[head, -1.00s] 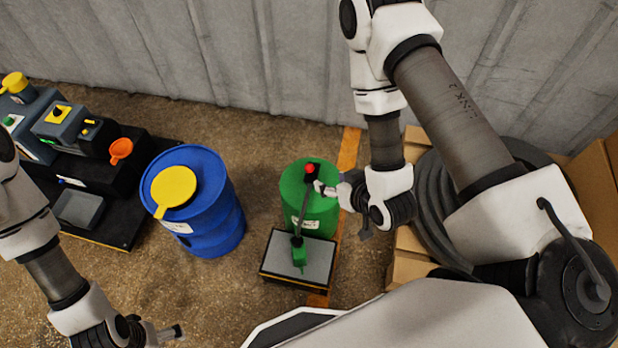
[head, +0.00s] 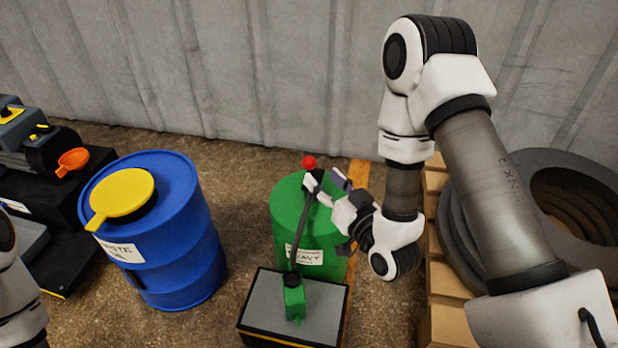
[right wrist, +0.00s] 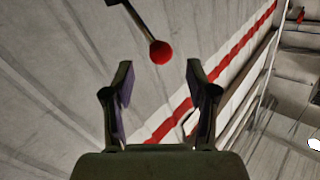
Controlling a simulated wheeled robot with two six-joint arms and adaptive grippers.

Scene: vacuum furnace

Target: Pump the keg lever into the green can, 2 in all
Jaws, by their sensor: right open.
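The green keg (head: 285,212) stands in front of the wall. Its lever ends in a red ball knob (head: 309,162), which shows above the keg's far rim. In the right wrist view the knob (right wrist: 161,52) and part of its dark rod lie just beyond my fingertips. A dark spout runs from the keg's top down to the small green can (head: 294,300), which stands upright on a grey-topped platform. My right gripper (head: 326,183) is open and empty, close beside the lever top; whether it touches is unclear. My left gripper is out of view.
A blue drum (head: 170,262) with a yellow lid (head: 122,192) stands left of the keg. Dark machines with an orange funnel (head: 73,160) are at the far left. Cardboard-coloured boxes or pallet and a stack of dark rings (head: 475,232) are at the right. A grey wall closes the back.

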